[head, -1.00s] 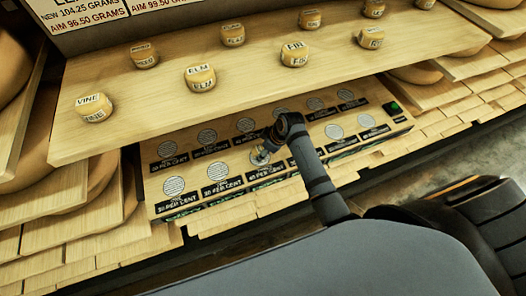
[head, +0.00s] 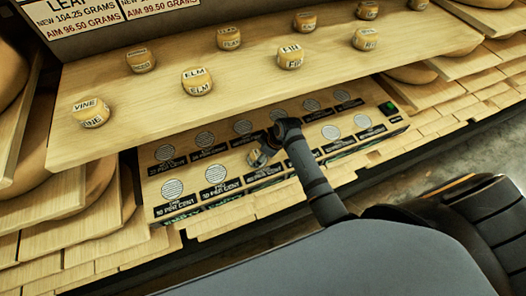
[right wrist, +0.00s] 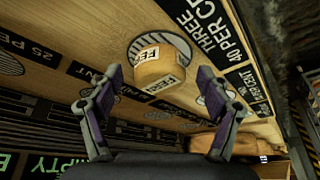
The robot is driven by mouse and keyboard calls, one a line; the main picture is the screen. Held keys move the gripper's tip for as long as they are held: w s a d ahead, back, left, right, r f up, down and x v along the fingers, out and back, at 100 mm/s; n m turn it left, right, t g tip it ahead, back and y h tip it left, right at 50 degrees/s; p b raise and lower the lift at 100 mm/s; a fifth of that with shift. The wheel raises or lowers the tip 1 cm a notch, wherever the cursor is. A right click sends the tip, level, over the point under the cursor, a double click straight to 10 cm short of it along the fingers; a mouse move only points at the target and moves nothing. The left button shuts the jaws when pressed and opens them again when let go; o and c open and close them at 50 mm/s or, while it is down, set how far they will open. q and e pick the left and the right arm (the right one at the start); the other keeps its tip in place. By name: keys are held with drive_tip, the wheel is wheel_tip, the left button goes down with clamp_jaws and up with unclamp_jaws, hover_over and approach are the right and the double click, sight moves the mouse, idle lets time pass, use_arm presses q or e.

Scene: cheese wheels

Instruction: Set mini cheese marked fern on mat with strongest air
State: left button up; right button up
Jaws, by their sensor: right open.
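A mini cheese marked FERN (right wrist: 160,70) stands on a round striped mat (right wrist: 150,40) in the right wrist view. The label beside that mat reads THREE, 40 PER CENT (right wrist: 205,40). My right gripper (right wrist: 160,82) is open, with one finger on each side of the cheese and gaps visible. In the head view, my right gripper (head: 258,157) is over the front row of mats and hides this cheese. The board of mats (head: 150,190) carries two rows of round mats with per cent labels. My left gripper is not in view.
A wooden shelf (head: 140,105) above the board holds several other mini cheeses, including VINE (head: 91,113) and two-line ELM (head: 198,82). A green button (head: 388,108) is at the board's right end. A weight sign (head: 110,12) stands behind.

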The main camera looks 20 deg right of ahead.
drive_tip(key=v, duration=1.2)
